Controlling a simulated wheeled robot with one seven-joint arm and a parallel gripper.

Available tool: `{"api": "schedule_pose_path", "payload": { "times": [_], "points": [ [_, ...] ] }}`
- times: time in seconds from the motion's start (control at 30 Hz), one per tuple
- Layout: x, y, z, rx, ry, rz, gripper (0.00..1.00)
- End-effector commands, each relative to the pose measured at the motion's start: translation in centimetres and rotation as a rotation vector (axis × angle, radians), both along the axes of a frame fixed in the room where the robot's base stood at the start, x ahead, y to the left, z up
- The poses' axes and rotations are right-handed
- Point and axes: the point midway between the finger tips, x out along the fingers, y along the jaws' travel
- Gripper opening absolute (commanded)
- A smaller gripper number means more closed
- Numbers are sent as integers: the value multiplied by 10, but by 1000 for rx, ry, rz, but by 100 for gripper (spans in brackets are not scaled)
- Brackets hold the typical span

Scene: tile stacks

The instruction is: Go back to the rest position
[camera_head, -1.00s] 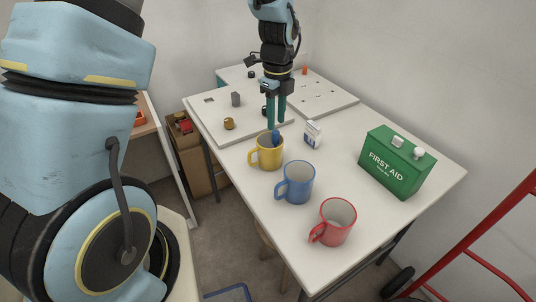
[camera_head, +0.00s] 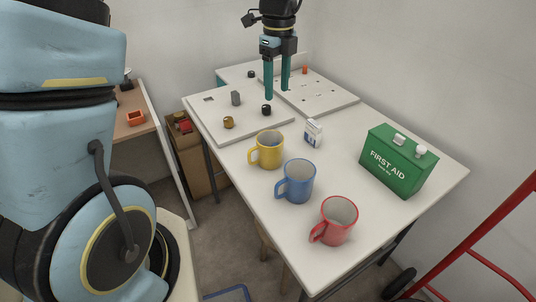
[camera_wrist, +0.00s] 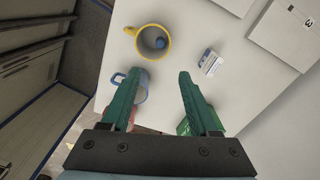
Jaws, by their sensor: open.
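My gripper (camera_head: 277,94) is open and empty, pointing down above the table behind the yellow mug. In the wrist view its two teal fingers (camera_wrist: 154,78) stand well apart with nothing between them. The yellow mug (camera_head: 267,152) stands upright on the white table (camera_head: 345,170). In the wrist view the yellow mug (camera_wrist: 139,30) has a small blue object (camera_wrist: 159,43) inside. A blue mug (camera_head: 297,186) and a red mug (camera_head: 335,225) stand upright in a row nearer the camera. The fingers partly hide the blue mug (camera_wrist: 141,95) in the wrist view.
A small white-and-blue box (camera_head: 313,133) stands right of the yellow mug. A green first aid box (camera_head: 392,165) is at the right. White boards (camera_head: 205,122) with several small parts lie at the back. A red hand truck (camera_head: 480,258) stands beside the table.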

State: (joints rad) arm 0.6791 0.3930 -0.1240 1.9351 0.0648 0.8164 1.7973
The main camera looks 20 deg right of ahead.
Motion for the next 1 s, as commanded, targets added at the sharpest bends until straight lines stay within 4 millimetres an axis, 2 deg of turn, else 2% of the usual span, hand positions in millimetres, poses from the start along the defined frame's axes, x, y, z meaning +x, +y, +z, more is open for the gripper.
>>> {"api": "schedule_pose_path", "payload": {
  "times": [0.2, 0.67, 0.77, 0.83, 1.0],
  "points": [
    [0, 0, 20, -1, 0, 0, 61],
    [1, 3, 21, 0, 0, 21, 61],
    [6, 21, 19, -2, -4, 142, 61],
    [12, 44, 17, -9, -11, 305, 61],
    [19, 122, 8, -35, -29, 882, 61]
  ]
}}
